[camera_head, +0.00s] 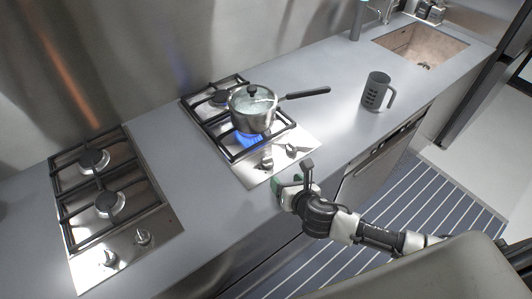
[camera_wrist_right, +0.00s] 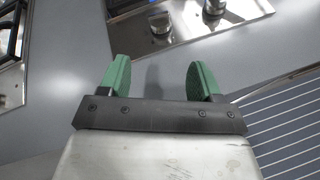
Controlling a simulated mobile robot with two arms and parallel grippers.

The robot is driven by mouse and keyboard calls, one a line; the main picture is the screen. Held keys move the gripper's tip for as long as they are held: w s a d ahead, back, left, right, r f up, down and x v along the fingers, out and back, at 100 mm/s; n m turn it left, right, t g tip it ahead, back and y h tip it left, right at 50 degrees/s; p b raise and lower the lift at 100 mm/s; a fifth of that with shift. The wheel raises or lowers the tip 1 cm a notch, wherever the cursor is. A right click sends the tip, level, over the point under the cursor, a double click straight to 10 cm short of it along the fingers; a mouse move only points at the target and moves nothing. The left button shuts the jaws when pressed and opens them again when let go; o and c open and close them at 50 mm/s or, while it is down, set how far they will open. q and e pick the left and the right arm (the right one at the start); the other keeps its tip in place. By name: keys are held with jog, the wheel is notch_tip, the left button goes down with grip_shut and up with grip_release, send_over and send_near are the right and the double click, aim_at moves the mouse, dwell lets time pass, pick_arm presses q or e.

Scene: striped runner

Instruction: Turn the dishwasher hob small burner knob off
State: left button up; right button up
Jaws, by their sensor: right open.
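The hob (camera_head: 252,178) above the dishwasher has two knobs on its front plate, a left knob (camera_head: 266,161) and a right knob (camera_head: 292,150). A blue flame (camera_head: 249,140) burns under the pot on the front burner. My right gripper (camera_head: 289,184) is at the counter's front edge, just in front of this hob. In the right wrist view its green fingers (camera_wrist_right: 158,78) are apart with nothing between them. The left knob (camera_wrist_right: 161,20) and right knob (camera_wrist_right: 213,7) lie beyond the fingertips, untouched. My left gripper is not in view.
A lidded pot (camera_head: 252,113) stands on the burning hob, its handle pointing right. A second hob (camera_head: 160,262) with two knobs is at left. A grey mug (camera_head: 376,92) and a sink (camera_head: 418,48) are to the right. The counter between the hobs is clear.

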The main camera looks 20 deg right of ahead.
aim_at(268, 159)
jog(key=n, duration=0.2)
jog(key=w+n, duration=0.1)
jog(key=shift+d+r+y, duration=0.3)
jog(key=shift+r+y, duration=0.05)
jog(key=shift+y, duration=0.05)
jog(key=shift+w+f+n, duration=0.1)
jog(key=shift+w+n, duration=0.2)
jog(key=shift+w, duration=0.05)
jog(key=p+x, duration=0.1)
jog(key=x, duration=0.9)
jog(key=shift+w+a, duration=0.1)
jog(key=shift+w, duration=0.1)
